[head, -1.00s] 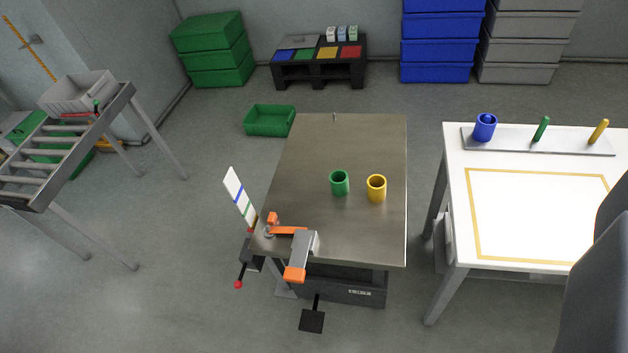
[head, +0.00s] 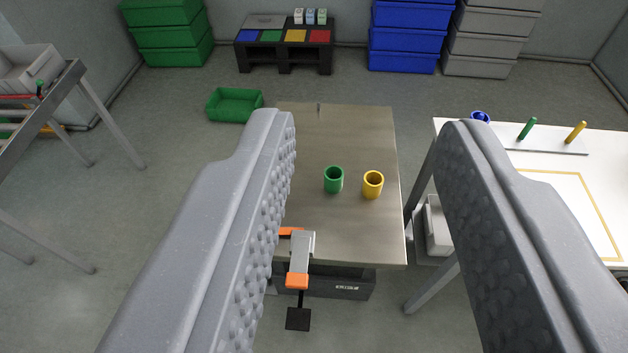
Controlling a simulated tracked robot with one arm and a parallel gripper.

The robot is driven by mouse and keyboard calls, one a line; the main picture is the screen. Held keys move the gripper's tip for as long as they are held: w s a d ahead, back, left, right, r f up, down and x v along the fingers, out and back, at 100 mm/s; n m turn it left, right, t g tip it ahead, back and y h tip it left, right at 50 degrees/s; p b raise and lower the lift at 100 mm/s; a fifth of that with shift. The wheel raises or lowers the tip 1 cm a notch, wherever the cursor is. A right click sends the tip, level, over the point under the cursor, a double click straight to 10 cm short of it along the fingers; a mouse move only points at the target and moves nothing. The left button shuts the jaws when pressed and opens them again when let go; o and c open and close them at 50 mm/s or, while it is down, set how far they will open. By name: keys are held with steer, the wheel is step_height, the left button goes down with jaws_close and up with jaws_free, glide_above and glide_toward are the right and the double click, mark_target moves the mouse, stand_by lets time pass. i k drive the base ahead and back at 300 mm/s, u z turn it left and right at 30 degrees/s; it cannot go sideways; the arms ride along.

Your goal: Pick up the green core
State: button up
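The green core (head: 334,180) is a short hollow cylinder standing upright on the grey metal table (head: 350,140). A yellow core (head: 373,185) stands just to its right, a small gap apart. My gripper (head: 365,135) is open and empty, with one large grey finger on each side of the picture. Both cores show between the fingers, farther off. The left finger hides the table's left edge.
An orange and grey clamp arm (head: 300,255) sits at the table's near left edge. A green bin (head: 236,104) lies on the floor behind.

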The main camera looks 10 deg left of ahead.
mark_target(332, 174)
steer(key=u, duration=0.05)
steer(key=i, duration=1)
steer(key=z, duration=0.05)
